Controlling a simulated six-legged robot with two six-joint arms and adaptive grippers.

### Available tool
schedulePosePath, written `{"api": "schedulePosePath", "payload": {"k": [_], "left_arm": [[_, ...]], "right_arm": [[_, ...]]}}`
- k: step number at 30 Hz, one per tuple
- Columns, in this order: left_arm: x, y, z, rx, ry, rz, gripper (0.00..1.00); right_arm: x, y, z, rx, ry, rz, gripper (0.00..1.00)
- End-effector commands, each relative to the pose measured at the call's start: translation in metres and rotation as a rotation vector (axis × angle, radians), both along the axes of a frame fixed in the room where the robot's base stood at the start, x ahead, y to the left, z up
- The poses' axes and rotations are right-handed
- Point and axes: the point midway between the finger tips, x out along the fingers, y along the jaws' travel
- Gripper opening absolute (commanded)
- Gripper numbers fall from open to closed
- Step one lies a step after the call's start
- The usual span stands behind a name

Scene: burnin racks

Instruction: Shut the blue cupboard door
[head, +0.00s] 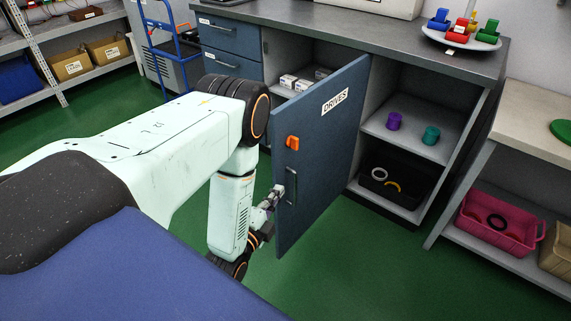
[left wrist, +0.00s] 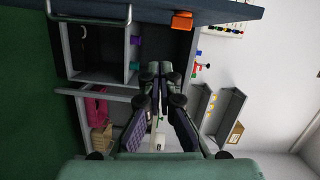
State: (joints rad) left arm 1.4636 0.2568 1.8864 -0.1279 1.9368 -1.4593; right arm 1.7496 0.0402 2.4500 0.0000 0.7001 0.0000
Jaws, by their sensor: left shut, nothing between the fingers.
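The blue cupboard door (head: 325,150), marked DRIVES, stands wide open in the head view, swung out from the grey cupboard. In the left wrist view the fingers of my left gripper (left wrist: 160,75) are together and empty. The door (left wrist: 200,12) runs along the top there, with the handle (left wrist: 90,18) and the orange latch (left wrist: 181,20). My right gripper is not in view.
The open cupboard holds purple (head: 394,121) and teal (head: 431,135) spools and a black bin (head: 395,186). A plate (head: 460,38) of coloured pieces stands on the counter (head: 340,35). A pink basket (head: 497,222) is on the right shelf. Green floor (head: 340,260) is clear before the door.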

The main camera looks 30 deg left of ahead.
Motion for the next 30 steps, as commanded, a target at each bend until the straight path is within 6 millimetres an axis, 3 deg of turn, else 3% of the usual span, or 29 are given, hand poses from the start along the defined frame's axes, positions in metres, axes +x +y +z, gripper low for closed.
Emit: {"api": "schedulePosePath", "payload": {"k": [11,17,28,30], "left_arm": [[0.006,0.004,0.012,0.146,-0.037,-0.003,0.0],[0.032,0.006,0.012,0.145,-0.041,-0.003,0.0],[0.099,0.012,0.011,0.144,-0.039,-0.005,0.0],[0.1,0.025,0.011,0.142,-0.035,0.001,0.0]], "right_arm": [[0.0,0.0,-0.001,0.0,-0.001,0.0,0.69],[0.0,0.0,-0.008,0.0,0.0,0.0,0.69],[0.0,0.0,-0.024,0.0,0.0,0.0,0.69],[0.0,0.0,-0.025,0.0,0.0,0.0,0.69]]}}
